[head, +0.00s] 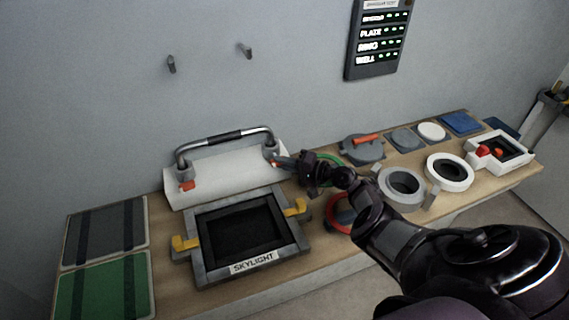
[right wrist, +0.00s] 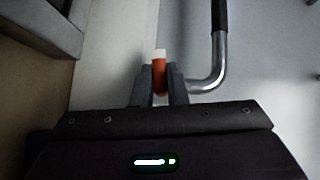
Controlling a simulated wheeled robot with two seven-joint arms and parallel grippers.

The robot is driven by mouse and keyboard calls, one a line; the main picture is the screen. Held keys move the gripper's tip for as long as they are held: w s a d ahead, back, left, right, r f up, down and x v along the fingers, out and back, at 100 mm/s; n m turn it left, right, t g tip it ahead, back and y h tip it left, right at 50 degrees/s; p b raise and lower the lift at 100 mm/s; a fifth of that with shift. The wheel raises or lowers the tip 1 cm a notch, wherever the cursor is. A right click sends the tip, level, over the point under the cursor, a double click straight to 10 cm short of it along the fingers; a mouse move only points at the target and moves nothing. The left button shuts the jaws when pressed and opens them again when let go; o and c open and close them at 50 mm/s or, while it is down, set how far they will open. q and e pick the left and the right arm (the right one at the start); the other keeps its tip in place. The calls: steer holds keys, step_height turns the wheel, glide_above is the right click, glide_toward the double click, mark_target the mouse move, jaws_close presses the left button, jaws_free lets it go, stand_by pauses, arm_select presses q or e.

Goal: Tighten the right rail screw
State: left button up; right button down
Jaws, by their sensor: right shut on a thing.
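The grab rail (head: 224,138), a bent metal bar with a dark grip, stands on a white sloped block (head: 228,174) at the back of the bench. An orange screw (head: 187,186) sits at the rail's left foot. My right gripper (head: 278,162) is at the rail's right foot. In the right wrist view its two fingers are shut on the orange right rail screw (right wrist: 159,76), beside the bend of the rail (right wrist: 219,70). In the head view the fingers mostly cover this screw. My left gripper is in neither view.
The skylight frame (head: 202,268) with yellow latches lies in front of the block. Green and grey panels (head: 103,287) lie at the left. Round fittings, including a white ring (head: 449,171), fill the right half. A lit status panel (head: 378,38) hangs on the wall.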

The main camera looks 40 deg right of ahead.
steer(key=c, duration=1.8)
jaws_free()
steer(key=shift+a, duration=0.2)
steer(key=shift+o, duration=0.4)
steer(key=shift+w+a+f, duration=0.1)
steer(key=shift+w, duration=0.15)
steer(key=p+v, duration=0.2)
steer(key=v, duration=0.5)
steer(key=shift+s+d+p, duration=0.2)
steer(key=shift+s+p, duration=0.15)
steer(key=shift+p, duration=0.05)
